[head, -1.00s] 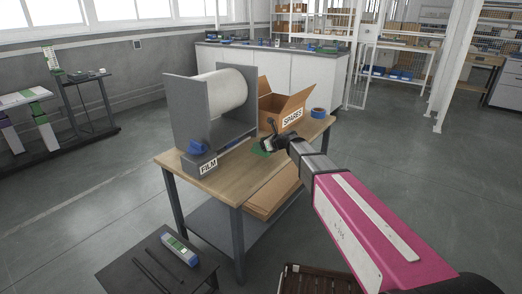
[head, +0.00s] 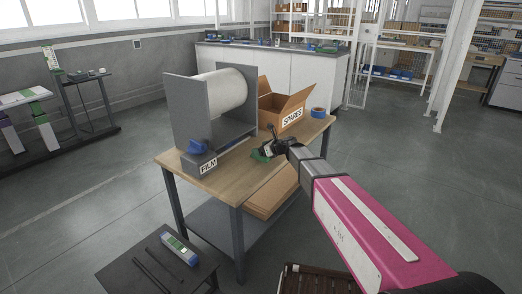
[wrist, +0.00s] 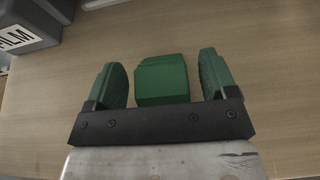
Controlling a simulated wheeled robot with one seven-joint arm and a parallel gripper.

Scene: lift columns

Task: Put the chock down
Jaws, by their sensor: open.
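The chock (wrist: 161,80) is a dark green block lying on the wooden top of the table. In the wrist view it sits between the two green finger pads of my gripper (wrist: 163,85), with a gap showing on each side. My gripper is open and not holding it. In the head view my gripper (head: 268,149) is low over the table's right part, and the chock (head: 260,155) shows as a small green patch there, partly hidden by my gripper.
The table (head: 222,182) also holds a grey stand with a white film roll (head: 217,92), a grey FILM bin (head: 199,163), an open SPARES box (head: 284,108) and a blue tape roll (head: 318,112). Bare wood surrounds the chock in the wrist view.

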